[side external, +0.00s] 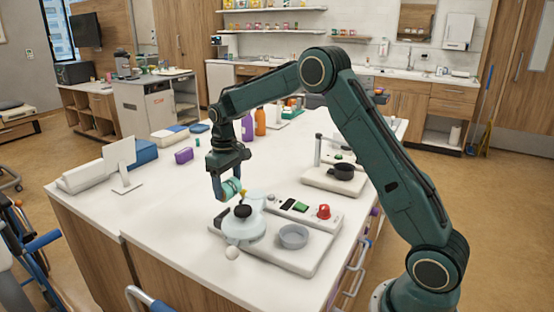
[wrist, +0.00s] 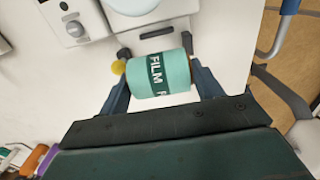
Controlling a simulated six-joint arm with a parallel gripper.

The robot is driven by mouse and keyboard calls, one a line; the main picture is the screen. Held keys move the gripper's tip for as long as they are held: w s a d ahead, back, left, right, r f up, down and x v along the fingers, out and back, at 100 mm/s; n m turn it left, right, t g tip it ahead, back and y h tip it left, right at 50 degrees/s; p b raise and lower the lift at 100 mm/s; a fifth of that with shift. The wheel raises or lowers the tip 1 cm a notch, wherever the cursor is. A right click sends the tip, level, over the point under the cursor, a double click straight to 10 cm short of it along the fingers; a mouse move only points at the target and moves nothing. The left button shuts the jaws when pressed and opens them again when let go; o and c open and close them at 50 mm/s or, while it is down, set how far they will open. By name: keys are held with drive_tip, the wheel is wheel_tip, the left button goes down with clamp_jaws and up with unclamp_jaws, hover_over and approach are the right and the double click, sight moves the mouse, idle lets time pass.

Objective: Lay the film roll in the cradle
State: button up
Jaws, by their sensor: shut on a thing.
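The film roll (wrist: 162,74) is a teal cylinder with a dark green band reading "FILM". In the wrist view it lies crosswise between the two fingers of my gripper (wrist: 160,80), which is shut on its ends. In the side view my gripper (side external: 226,188) points down and holds the film roll (side external: 231,187) above the counter, at the back left of a pale round piece (side external: 246,231) with a black knob (side external: 243,211). A small yellow ball (wrist: 118,67) shows at the roll's left end. I cannot make out for certain which part is the cradle.
The pale base plate (side external: 302,262) carries a grey round dish (side external: 293,236) and a red knob (side external: 323,211). A small white ball (side external: 232,253) is at its front edge. The counter's front left is clear.

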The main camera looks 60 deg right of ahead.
drive_tip(key=shift+f, duration=3.15)
drive_tip(key=shift+s+f, duration=0.1)
drive_tip(key=shift+f, duration=0.2)
drive_tip(key=o, duration=1.1)
drive_tip(key=shift+a, duration=0.1)
drive_tip(key=shift+c, duration=1.1)
drive_tip(key=shift+r, duration=0.1)
